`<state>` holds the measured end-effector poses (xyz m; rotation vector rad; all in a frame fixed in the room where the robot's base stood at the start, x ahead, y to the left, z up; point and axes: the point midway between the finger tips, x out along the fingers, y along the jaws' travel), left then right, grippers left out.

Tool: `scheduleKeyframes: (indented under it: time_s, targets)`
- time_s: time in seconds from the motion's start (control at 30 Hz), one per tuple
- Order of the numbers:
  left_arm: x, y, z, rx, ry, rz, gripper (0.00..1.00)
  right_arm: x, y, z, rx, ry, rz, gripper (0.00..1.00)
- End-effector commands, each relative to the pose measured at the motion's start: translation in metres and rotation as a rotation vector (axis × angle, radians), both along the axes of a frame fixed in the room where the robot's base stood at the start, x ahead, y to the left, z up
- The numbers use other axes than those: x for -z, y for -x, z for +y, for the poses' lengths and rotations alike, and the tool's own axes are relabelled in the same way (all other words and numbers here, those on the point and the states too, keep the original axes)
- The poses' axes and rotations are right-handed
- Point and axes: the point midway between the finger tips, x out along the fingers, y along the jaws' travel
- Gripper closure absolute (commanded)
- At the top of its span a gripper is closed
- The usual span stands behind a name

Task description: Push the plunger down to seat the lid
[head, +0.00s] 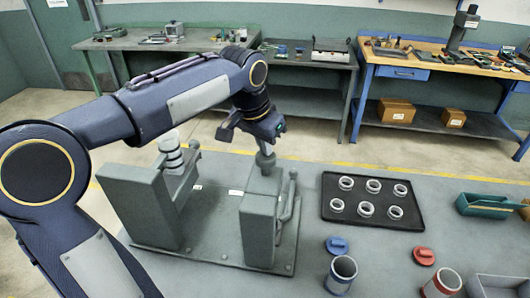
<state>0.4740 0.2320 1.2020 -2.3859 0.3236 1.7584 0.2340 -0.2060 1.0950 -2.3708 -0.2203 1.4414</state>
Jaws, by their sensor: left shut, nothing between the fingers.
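My left gripper (264,143) is shut and empty, with its fingers pointing down over the right block of the grey machine. Directly under it, the grey knob-like top of what looks like the plunger (265,161) rises from the right block (257,225). I cannot tell whether the fingertips touch it. The left block (138,205) carries a pale stacked cylinder (172,153). A blue lid (337,245) and a red lid (424,256) lie on the table at the right. No lid is visible under the plunger. My right gripper is not in view.
A black tray (375,222) holds several pale rings. A blue-banded cup (341,273) and a red-banded cup (441,284) stand near the front edge. A green bin (484,206) is at the right. A side lever (289,200) stands beside the right block.

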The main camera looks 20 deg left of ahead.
Motion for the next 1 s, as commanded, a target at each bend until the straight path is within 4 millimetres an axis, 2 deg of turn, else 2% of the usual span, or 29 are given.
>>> scheduleKeyframes:
  time_s: [0.87, 1.0]
  targets:
    - [0.029, 0.000, 0.000, 0.001, 0.000, 0.003, 1.00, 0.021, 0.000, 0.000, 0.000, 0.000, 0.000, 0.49]
    - [0.028, 0.001, 0.000, 0.001, 0.000, 0.006, 1.00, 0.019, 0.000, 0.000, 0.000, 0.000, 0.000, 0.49]
